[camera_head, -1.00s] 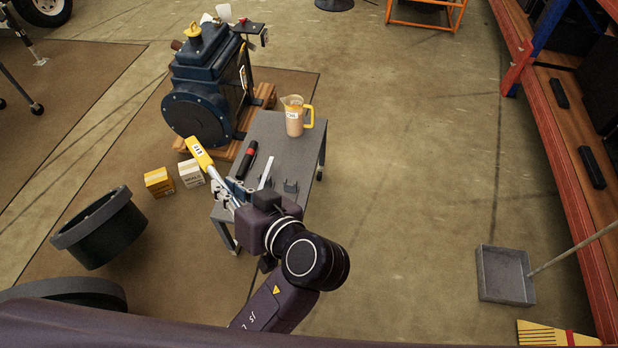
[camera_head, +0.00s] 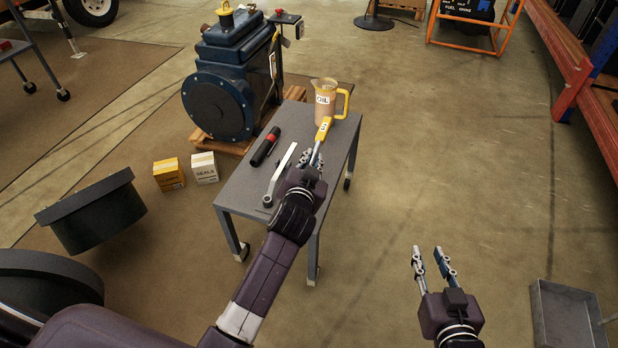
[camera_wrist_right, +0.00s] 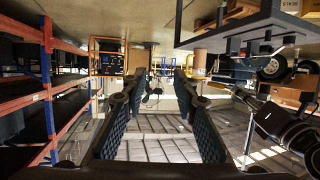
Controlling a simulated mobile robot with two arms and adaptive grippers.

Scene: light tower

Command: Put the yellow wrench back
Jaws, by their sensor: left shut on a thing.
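The yellow wrench (camera_head: 324,129) is in my left gripper (camera_head: 312,157), over the grey table (camera_head: 240,183). My left gripper is shut on its metal part, and the yellow end points away toward the oil jug. Whether the wrench touches the table top, I cannot tell. My right gripper (camera_head: 432,258) is open and empty, out over the floor right of the table. In the right wrist view its two fingers (camera_wrist_right: 165,108) stand apart with nothing between them.
On the table are the oil jug (camera_head: 325,103), a black and red tool (camera_head: 265,147) and a silver wrench (camera_head: 281,172). A blue machine (camera_head: 229,84) stands behind left. Two small boxes (camera_head: 168,174) sit on the floor. Floor between is clear.

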